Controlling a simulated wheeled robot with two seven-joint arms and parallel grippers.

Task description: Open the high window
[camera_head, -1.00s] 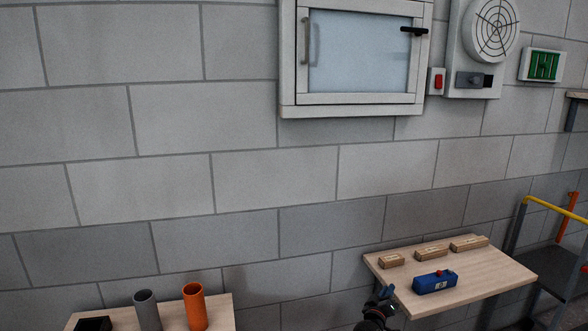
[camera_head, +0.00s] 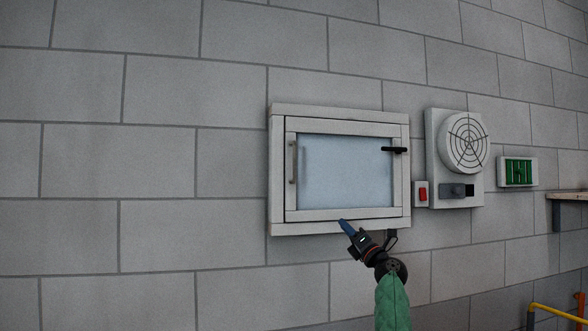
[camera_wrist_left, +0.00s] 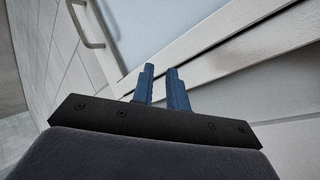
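The high window (camera_head: 345,170) has a white frame and a pale frosted pane, and its sash looks shut. A vertical grey handle (camera_head: 293,162) is on the sash's left side, and a black latch (camera_head: 395,150) lies horizontally at its right edge. My left gripper (camera_head: 345,226) is just below the window's lower frame, its blue fingers pointing up and left. In the left wrist view the fingers (camera_wrist_left: 159,82) stand apart with nothing between them, in front of the white frame. The handle also shows there (camera_wrist_left: 88,22), at upper left. My right gripper is not in view.
Right of the window are a small red switch (camera_head: 422,194), a round fan grille (camera_head: 467,142) on a white panel and a green-barred box (camera_head: 518,172). A shelf (camera_head: 568,197) and a yellow rail (camera_head: 558,312) are at far right. The wall left of the window is clear.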

